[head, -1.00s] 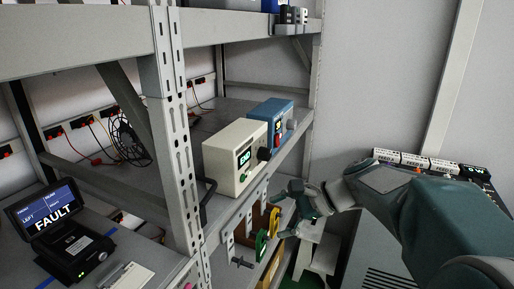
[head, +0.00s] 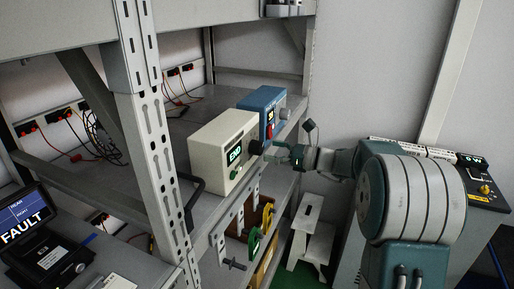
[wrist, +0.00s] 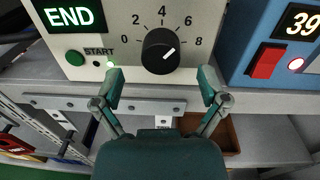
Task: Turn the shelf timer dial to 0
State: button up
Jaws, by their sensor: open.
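The shelf timer is a cream box (head: 212,150) on the shelf, its lit display reading END. Its black dial (wrist: 160,51) has a 0 to 8 scale, and its white mark points up and right, between 6 and 8. In the head view the dial (head: 256,147) is partly hidden at my fingertips. My gripper (wrist: 161,80) is open and empty, its two teal fingers spread to the lower left and lower right of the dial. It also shows in front of the timer in the head view (head: 279,153). No contact is visible in the wrist view.
A green START button (wrist: 75,58) sits left of the dial. A blue box (head: 262,108) with a red switch stands right of the timer. A rack upright (head: 150,140) is on the left. Yellow and green items (head: 262,225) hang below the shelf edge.

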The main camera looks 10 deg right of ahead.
aim_at(262, 148)
jog(key=x, duration=0.3)
jog(key=shift+w+a, duration=0.15)
jog(key=shift+w, duration=0.15)
jog(key=shift+a, duration=0.2)
jog(key=c, duration=1.1)
